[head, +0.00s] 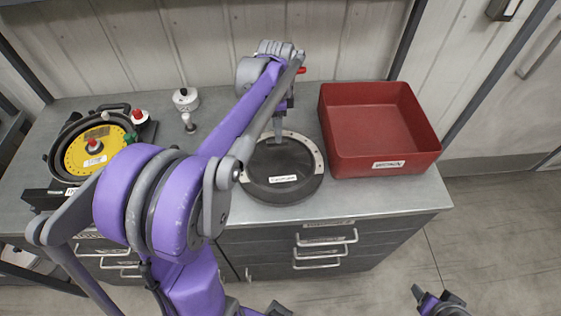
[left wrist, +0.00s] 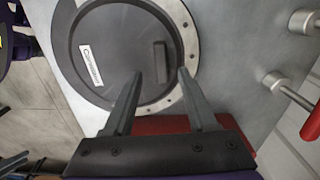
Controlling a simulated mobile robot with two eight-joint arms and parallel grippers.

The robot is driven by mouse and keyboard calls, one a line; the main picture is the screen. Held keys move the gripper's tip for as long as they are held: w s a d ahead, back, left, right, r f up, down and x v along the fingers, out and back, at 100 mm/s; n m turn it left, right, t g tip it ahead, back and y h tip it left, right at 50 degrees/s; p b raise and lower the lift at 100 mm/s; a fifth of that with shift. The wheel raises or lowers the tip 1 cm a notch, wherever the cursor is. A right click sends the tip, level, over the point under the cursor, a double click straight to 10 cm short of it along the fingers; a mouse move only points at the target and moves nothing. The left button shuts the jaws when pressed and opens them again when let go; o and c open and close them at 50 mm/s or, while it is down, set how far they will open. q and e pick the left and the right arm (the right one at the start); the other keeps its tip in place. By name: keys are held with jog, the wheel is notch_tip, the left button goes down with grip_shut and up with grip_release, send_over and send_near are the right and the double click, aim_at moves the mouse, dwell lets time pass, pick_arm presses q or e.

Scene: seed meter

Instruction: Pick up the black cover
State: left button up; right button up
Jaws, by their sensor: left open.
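The black cover (head: 284,179) is a round dark disc with a pale label and a light metal arc along part of its rim. It lies flat on the grey bench, left of the red bin. In the left wrist view the cover (left wrist: 110,62) shows a raised bar handle (left wrist: 161,62). My left gripper (head: 278,138) reaches over the cover's far part from above. In the left wrist view my left gripper (left wrist: 160,78) is open and empty, its fingertips over the cover near the handle's end. Contact cannot be told. A piece of my right arm shows at bottom right, without clear jaws.
A red bin (head: 391,168) stands right of the cover. A seed meter with a yellow disc (head: 80,155) sits at the bench's left. A white-topped knob (head: 186,98) and a small peg (head: 189,123) stand behind my arm. Drawers are below the front edge.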

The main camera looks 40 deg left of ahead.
aim_at(280, 162)
pick_arm(q)
notch_tip(280, 162, down, 4)
jog(key=shift+w+f, duration=0.1)
jog(key=shift+f, duration=0.15)
jog(key=shift+c, duration=0.3)
grip_shut()
